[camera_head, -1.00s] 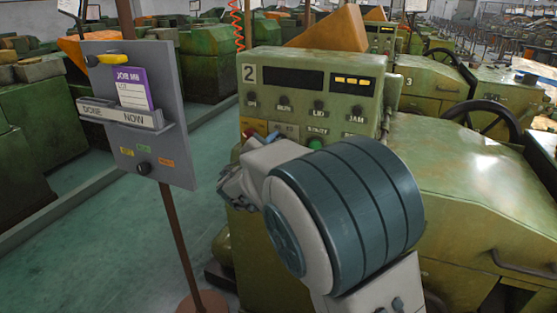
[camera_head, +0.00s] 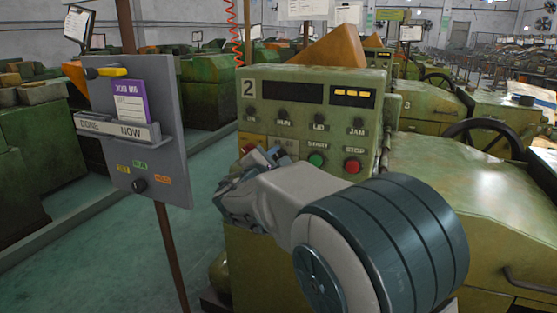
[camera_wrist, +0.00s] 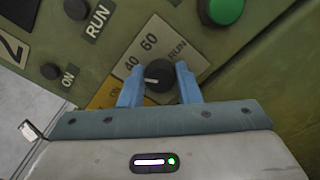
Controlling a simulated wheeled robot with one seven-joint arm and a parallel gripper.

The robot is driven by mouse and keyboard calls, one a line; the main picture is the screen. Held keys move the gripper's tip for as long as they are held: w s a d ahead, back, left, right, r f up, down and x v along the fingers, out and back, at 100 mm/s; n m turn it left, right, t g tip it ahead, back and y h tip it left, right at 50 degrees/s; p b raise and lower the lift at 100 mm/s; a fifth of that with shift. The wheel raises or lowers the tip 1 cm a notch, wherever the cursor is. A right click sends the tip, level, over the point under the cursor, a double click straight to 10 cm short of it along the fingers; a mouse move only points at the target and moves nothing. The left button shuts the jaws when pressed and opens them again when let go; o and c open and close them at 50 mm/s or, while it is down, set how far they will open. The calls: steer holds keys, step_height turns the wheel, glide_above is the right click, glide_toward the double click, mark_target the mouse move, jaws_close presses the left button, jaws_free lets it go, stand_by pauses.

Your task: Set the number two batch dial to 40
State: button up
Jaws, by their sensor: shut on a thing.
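The batch dial is a round black knob (camera_wrist: 160,72) with a white pointer line, low on the green panel marked 2 (camera_head: 262,104). In the head view my wrist hides the knob.
A green button (camera_head: 316,160) and a red STOP button (camera_head: 352,166) sit right of my wrist. Small black knobs, including RUN (camera_head: 284,115), line the panel above. A grey board (camera_head: 135,135) on a post stands left.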

steer(key=o, duration=1)
steer(key=shift+s, duration=0.1)
steer(key=v, duration=1.3)
steer(key=shift+s, duration=0.3)
steer(key=s+d+f+m+g+h+p, duration=0.1)
steer(key=s+d+f+m+g+p, duration=0.3)
steer(key=d, duration=0.6)
steer(key=s+d+r+m+g+h+p, duration=0.1)
steer(key=s+d+m+g, duration=0.1)
steer(key=d+m+g, duration=0.5)
steer(key=s+d+m+g+y+p, duration=0.1)
steer(key=s+d+m+y+p, duration=0.1)
steer(key=s+m, duration=0.2)
steer(key=s+d+m+g+y+p, duration=0.1)
steer(key=s+m+y+p, duration=0.2)
steer(key=s, duration=0.3)
steer(key=s+d+f+m+g+y+p, duration=0.1)
steer(key=s+d+m+y+p, duration=0.1)
steer(key=s+m+y, duration=0.1)
steer(key=shift+s+d+f+m+p, duration=0.1)
steer(key=shift+s+d+m+p, duration=0.1)
steer(key=shift+s+m, duration=0.3)
steer(key=shift+s+d+m+p, duration=0.15)
steer(key=shift+s+m, duration=0.25)
steer(key=shift+m, duration=0.2)
